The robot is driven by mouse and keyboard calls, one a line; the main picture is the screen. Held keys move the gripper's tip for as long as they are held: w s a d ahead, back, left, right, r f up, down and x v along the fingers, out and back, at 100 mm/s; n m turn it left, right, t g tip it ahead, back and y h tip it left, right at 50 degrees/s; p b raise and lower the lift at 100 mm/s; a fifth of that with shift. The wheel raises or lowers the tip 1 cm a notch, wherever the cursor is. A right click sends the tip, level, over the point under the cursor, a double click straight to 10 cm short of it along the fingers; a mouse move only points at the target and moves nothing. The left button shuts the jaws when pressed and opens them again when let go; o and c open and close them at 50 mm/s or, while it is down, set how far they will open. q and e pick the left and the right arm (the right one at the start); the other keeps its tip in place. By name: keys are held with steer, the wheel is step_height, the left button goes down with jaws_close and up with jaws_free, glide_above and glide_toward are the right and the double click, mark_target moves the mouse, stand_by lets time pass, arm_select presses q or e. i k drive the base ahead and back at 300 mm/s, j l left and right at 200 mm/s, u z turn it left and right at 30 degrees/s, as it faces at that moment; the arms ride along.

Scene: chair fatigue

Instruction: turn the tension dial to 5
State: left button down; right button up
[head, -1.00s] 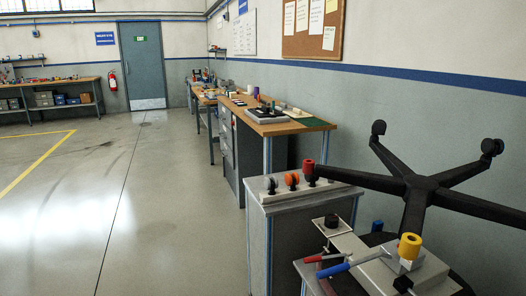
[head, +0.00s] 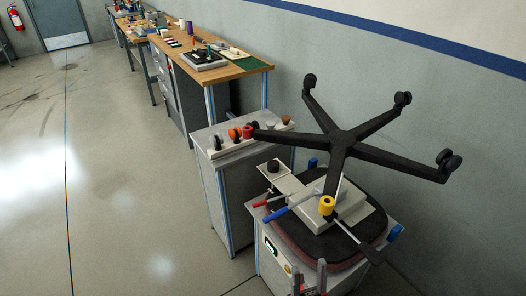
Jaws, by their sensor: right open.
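An upturned chair seat (head: 286,222) lies on a grey stand, with a pale mechanism plate (head: 349,203) on top. A dark round knob (head: 273,166) sits on the plate's far left arm. A yellow round part (head: 327,205) stands near the plate's middle. I cannot tell for sure which is the tension dial, and no numbers are readable. A red lever (head: 268,201) and a blue lever (head: 282,212) stick out left. My right gripper (head: 309,273) is open and empty at the bottom edge, in front of the stand and apart from the knobs. My left gripper is out of view.
The black star-shaped chair base (head: 342,138) with casters spreads above the plate. A grey cabinet (head: 219,197) behind carries several coloured knobs, including a red one (head: 248,132). A workbench (head: 238,71) stands farther back. The floor at left is clear.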

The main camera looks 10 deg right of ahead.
mark_target(273, 165)
steer(key=z, duration=0.3)
steer(key=i+j+z, duration=0.4)
steer(key=j, duration=0.2)
steer(key=j+z, duration=0.2)
steer(key=j, duration=0.15)
steer(key=i+j+z, duration=0.2)
steer(key=j, duration=0.15)
steer(key=k+l, duration=0.05)
steer(key=k, duration=0.05)
